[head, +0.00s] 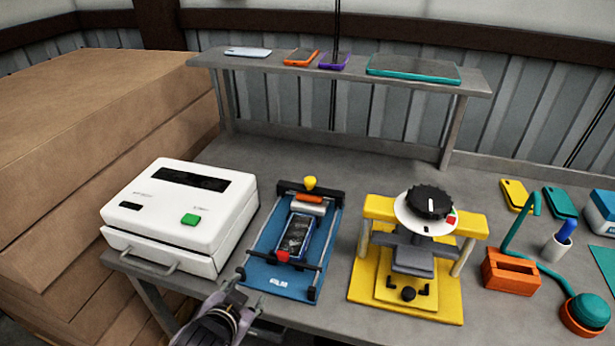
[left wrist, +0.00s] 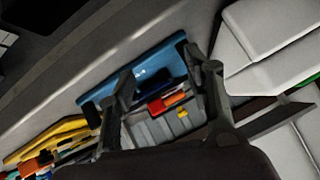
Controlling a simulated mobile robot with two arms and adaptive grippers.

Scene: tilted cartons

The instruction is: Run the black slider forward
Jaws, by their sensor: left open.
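A blue film jig (head: 262,272) lies on the grey bench, with two rails along its sides. A black crossbar (head: 328,192) with a yellow knob (head: 310,182) spans the rails at the far end, beside an orange and grey roller (head: 308,203). My left gripper (head: 246,299) is open and empty at the bench's front edge, near the jig's near-left corner. In the left wrist view its fingers (left wrist: 160,62) frame the jig. My right gripper is not seen.
A white machine (head: 180,212) stands close on the left, and a yellow press (head: 440,305) on the right. A grey shelf (head: 350,75) with several phones is behind. An orange holder (head: 510,272) and a green-armed lamp stand further right.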

